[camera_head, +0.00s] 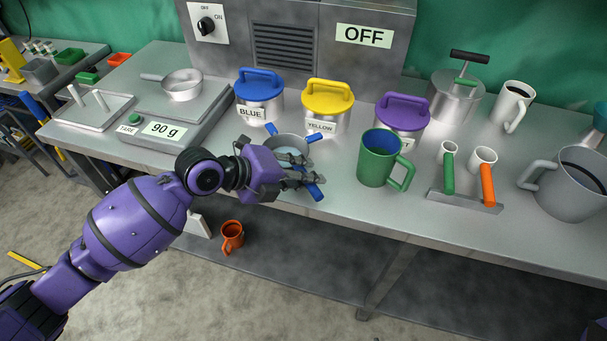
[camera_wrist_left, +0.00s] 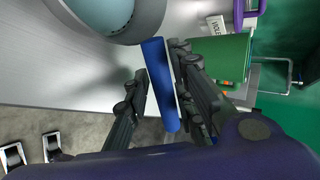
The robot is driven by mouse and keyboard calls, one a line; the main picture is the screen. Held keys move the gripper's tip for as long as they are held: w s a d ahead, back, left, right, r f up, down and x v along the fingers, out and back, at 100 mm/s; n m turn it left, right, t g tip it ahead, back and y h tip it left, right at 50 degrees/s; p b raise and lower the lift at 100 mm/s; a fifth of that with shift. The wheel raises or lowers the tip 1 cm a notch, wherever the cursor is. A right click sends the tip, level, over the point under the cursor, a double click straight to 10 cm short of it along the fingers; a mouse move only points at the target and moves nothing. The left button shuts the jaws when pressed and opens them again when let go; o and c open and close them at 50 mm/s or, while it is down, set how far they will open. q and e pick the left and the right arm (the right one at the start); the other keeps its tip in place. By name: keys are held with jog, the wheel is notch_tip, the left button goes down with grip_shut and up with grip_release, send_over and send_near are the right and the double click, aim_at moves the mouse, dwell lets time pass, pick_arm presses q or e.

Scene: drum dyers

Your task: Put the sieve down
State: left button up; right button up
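The sieve is a round grey bowl (camera_head: 288,146) with blue grips, at the table's front edge before the blue and yellow canisters. In the left wrist view its bowl (camera_wrist_left: 120,15) is at the top, with a blue handle (camera_wrist_left: 160,82) pointing down. My left gripper (camera_head: 306,176) is at that front handle, which lies between its fingers (camera_wrist_left: 160,90). The handle is close against the right-hand finger, with a narrow gap to the left-hand one, so the gripper looks open around it. My right gripper is not in view.
A green mug (camera_head: 380,160) stands right of the sieve. Blue (camera_head: 259,98), yellow (camera_head: 327,103) and purple (camera_head: 402,116) lidded canisters stand behind. A scale (camera_head: 165,128) reading 90 g is at left. An orange mug (camera_head: 232,236) sits on the lower shelf.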

pick_arm(q)
jog(key=shift+o, duration=0.7)
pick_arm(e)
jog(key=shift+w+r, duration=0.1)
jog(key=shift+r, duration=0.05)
pick_arm(q)
jog(key=shift+r, duration=0.1)
